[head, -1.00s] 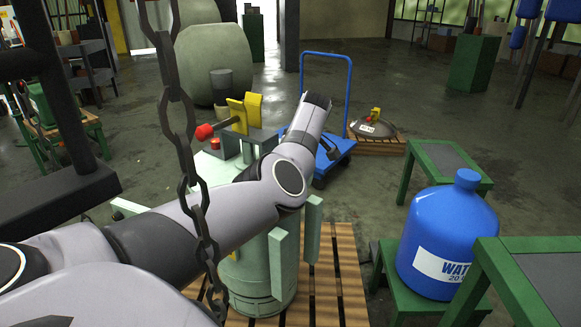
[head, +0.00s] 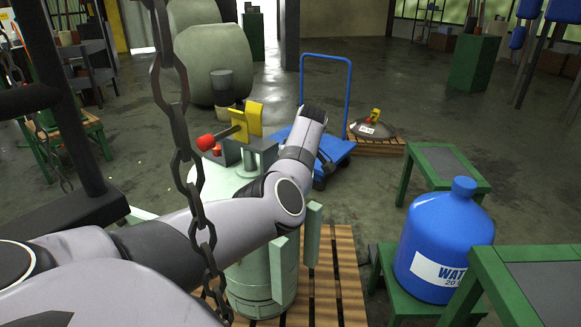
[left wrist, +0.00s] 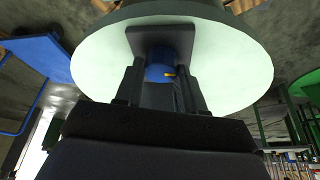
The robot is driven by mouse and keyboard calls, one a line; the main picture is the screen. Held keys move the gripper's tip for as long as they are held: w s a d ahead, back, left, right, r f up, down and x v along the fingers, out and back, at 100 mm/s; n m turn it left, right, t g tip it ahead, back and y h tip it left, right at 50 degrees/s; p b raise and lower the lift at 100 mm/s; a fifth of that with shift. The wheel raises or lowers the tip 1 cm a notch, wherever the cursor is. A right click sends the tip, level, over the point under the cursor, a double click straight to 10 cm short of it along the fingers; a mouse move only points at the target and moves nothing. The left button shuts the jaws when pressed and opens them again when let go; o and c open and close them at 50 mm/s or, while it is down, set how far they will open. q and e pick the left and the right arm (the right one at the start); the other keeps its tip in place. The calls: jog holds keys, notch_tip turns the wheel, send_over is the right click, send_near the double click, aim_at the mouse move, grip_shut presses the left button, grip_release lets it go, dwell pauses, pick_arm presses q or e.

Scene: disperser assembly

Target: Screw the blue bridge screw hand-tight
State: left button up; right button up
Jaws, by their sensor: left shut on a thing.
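The blue bridge screw (left wrist: 158,72) shows in the left wrist view as a round blue head with a small yellow mark. It sits against a dark square plate (left wrist: 160,38) in front of a large pale disc (left wrist: 225,65). My left gripper (left wrist: 160,82) has one dark finger on each side of the blue head and is shut on it. In the head view the pale green disperser vessel (head: 250,277) stands on a wooden pallet. My left arm crosses in front of it and its gripper is hidden there. My right gripper is not in view.
A dark chain (head: 183,155) hangs close in front of my left arm. A yellow bracket (head: 254,119) and a red knob (head: 206,142) show above the vessel. A blue water jug (head: 444,235) stands on a green stand at right. A blue cart (head: 337,148) stands behind.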

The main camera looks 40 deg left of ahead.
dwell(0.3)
pick_arm(q)
jog(key=o, duration=1)
jog(key=shift+o, duration=0.2)
jog(key=p+v, duration=0.1)
jog(key=v, duration=0.6)
jog(key=shift+s+r, duration=0.1)
